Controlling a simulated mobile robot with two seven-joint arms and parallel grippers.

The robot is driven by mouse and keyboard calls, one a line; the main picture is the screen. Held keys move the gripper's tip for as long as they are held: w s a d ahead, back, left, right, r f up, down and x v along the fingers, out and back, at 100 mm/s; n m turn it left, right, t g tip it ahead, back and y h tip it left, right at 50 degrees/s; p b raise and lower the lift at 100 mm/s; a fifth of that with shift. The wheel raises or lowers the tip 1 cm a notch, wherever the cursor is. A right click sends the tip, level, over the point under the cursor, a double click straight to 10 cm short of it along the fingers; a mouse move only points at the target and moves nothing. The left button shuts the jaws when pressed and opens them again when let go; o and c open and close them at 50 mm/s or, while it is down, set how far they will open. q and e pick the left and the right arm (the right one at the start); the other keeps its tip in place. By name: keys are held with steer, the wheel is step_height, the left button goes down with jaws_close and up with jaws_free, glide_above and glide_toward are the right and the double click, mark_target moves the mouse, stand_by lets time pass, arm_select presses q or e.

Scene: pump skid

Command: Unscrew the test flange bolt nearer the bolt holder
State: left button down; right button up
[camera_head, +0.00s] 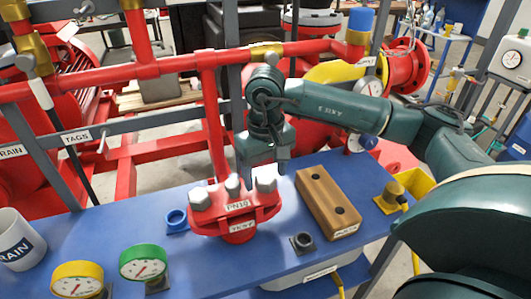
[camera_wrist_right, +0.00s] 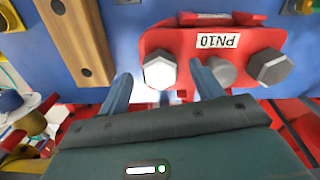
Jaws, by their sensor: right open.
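The red test flange (camera_head: 238,207), marked PN10, stands on the blue bench with several grey hex bolts in its top. The bolt nearer the bolt holder (camera_head: 265,184) is the rightmost in the head view. The bolt holder is a wooden block (camera_head: 328,203) with two dark holes, right of the flange. My right gripper (camera_head: 264,170) is open above the right side of the flange. In the right wrist view, this bolt's head (camera_wrist_right: 160,70) shows between the open fingertips (camera_wrist_right: 164,84), not gripped. Contact cannot be told. My left gripper is not in view.
The middle bolt (camera_wrist_right: 220,72) shows close to one finger in the right wrist view. Yellow (camera_head: 77,279) and green (camera_head: 143,262) gauges and a mug (camera_head: 20,240) stand on the bench at left. Red pipes (camera_head: 180,66) run behind. A black socket (camera_head: 302,242) lies near the front.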

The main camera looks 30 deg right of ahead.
steer(key=shift+f, duration=0.4)
steer(key=c, duration=1.1)
steer(key=o, duration=0.4)
steer(key=c, duration=0.4)
steer(key=shift+f+n+b, duration=0.2)
steer(key=shift+n+b, duration=0.6)
steer(key=shift+b, duration=0.05)
steer(key=n+b, duration=0.2)
steer(key=shift+n, duration=0.3)
steer(key=shift+r+n+b, duration=0.1)
steer(key=shift+n+b, duration=0.25)
steer(key=shift+n, duration=0.45)
